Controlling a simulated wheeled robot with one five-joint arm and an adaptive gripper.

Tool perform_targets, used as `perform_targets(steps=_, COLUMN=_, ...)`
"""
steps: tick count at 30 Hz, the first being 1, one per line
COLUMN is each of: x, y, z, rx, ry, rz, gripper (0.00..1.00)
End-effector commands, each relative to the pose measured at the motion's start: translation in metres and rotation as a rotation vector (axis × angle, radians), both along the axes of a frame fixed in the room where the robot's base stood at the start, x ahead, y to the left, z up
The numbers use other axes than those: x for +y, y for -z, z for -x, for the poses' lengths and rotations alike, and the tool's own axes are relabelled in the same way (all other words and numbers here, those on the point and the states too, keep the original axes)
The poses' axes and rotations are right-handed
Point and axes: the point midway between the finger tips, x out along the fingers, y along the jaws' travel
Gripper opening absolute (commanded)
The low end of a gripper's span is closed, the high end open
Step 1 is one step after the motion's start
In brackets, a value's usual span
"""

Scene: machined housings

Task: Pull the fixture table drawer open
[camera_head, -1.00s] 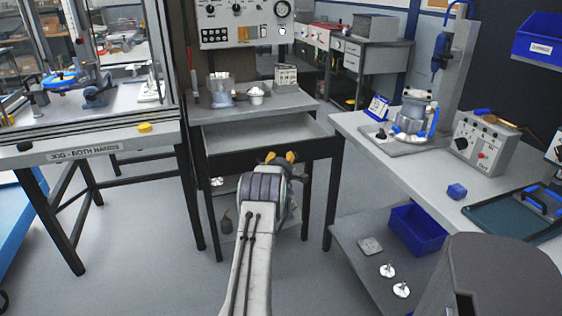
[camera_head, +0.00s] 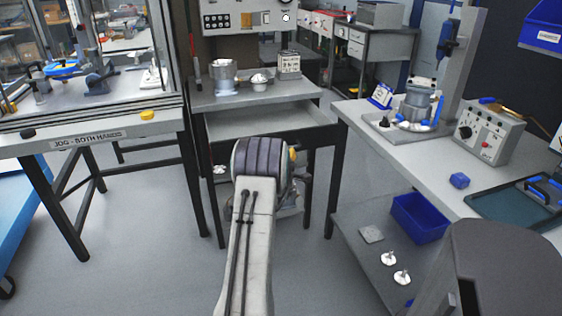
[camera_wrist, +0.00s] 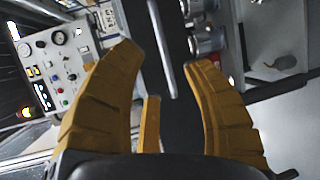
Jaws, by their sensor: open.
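The fixture table (camera_head: 205,98) stands in the middle of the head view. Its drawer (camera_head: 262,118) is out from under the top, with its pale inside showing. The dark drawer front (camera_head: 318,143) is partly hidden behind my arm. In the wrist view the dark front (camera_wrist: 182,118) runs up the picture, with a silver bar handle (camera_wrist: 162,45) on it. My gripper (camera_wrist: 166,60) is open, its yellow fingers on either side of the handle's lower end. I cannot tell whether they touch it. In the head view my wrist hides most of the fingers.
A metal pot (camera_head: 223,78) and a small white-topped part stand on the fixture table. A workbench (camera_head: 405,150) stands at the right, with a blue bin (camera_head: 420,222) on its lower shelf. A guarded station (camera_head: 90,140) stands at the left. Floor is clear between them.

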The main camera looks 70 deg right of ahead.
Motion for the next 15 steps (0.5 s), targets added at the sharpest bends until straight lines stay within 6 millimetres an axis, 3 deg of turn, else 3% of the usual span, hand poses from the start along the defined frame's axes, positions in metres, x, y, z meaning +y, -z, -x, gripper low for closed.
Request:
perform_targets(steps=7, x=0.021, y=-0.004, z=0.005, rx=0.000, ry=0.000, rz=0.000, gripper=0.45)
perform_targets(steps=15, x=0.031, y=-0.006, z=0.007, rx=0.000, ry=0.000, rz=0.001, gripper=0.45)
